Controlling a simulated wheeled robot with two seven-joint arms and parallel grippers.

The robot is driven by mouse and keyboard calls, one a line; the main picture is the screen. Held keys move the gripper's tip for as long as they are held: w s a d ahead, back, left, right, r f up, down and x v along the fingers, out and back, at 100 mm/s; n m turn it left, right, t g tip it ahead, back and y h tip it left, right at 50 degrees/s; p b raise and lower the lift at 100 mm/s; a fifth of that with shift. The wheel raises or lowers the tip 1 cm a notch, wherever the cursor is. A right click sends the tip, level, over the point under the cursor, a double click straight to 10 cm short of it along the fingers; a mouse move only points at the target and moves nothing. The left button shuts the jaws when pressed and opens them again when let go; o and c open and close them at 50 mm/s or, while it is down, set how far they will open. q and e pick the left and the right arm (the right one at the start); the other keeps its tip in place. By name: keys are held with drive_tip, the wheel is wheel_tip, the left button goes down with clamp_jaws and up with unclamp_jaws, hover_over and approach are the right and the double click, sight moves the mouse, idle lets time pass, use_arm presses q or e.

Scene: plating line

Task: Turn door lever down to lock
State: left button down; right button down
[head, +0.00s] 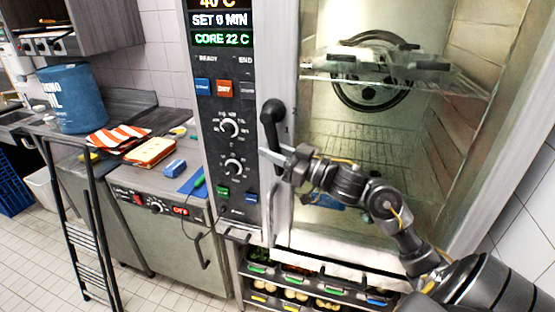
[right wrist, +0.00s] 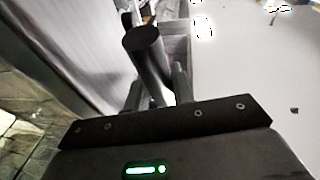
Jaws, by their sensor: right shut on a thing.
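The door lever (head: 272,122) is a black handle with a rounded top on the left edge of the oven door (head: 390,130). It stands nearly upright in the head view. My right gripper (head: 290,160) is at the lower part of the lever, with the arm reaching in from the right. In the right wrist view the lever (right wrist: 148,55) is a dark cylinder between the two fingers (right wrist: 156,95), and the gripper is shut on it. The fingertips are partly hidden behind the lever. My left gripper is not in view.
The control panel (head: 228,110) with knobs and displays is just left of the lever. Below the door are trays of food (head: 300,292).

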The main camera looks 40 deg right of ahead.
drive_tip(key=shift+w+a+t, duration=0.1)
drive_tip(key=shift+w+t, duration=0.05)
drive_tip(key=shift+t, duration=0.15)
drive_tip(key=c, duration=1.2)
unclamp_jaws()
drive_tip(key=shift+f, duration=0.1)
drive_tip(key=shift+s+d+f+b, duration=0.15)
drive_tip(key=shift+s+d+b, duration=0.05)
drive_tip(key=shift+s+b, duration=0.2)
drive_tip(key=shift+b+v, duration=1.6)
drive_tip(key=shift+v, duration=3.35)
drive_tip(key=shift+c, duration=0.2)
